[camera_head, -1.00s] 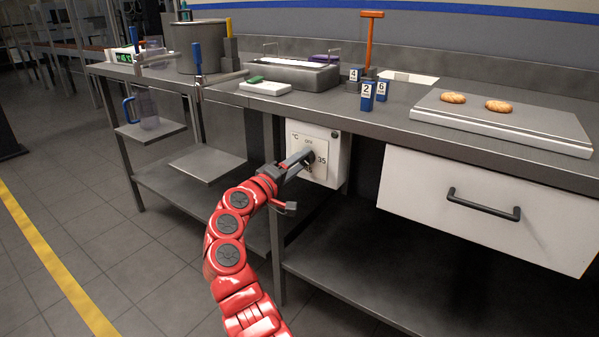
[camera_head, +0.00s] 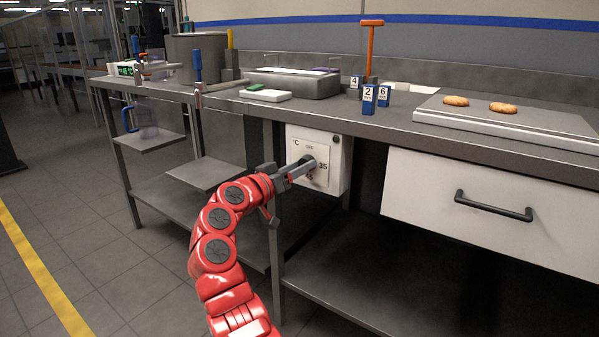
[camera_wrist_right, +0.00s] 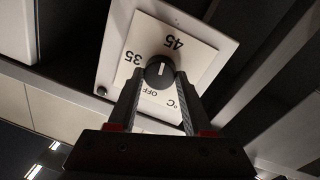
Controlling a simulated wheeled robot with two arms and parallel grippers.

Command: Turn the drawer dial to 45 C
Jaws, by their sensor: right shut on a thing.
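The white dial panel (camera_head: 332,178) hangs under the counter, left of the white drawer (camera_head: 420,190). It reads OFF, 35 and 45, with a °C sign. My right gripper (camera_head: 308,163) reaches it from the front and covers most of the knob in the head view. In the right wrist view the black round dial (camera_wrist_right: 160,68) sits between the two fingertips, and the gripper (camera_wrist_right: 160,80) is shut on it. The dial's white mark points up in that view, toward the side of the 45 (camera_wrist_right: 174,42); its exact setting is hard to tell. My left gripper is out of view.
The drawer's dark handle (camera_head: 493,206) sticks out at the right. The counter above holds a board with two biscuits (camera_head: 480,104), blue numbered blocks (camera_head: 369,98), a metal tray (camera_head: 300,84) and a large pot (camera_head: 190,58). A lower shelf (camera_head: 350,285) runs beneath the panel.

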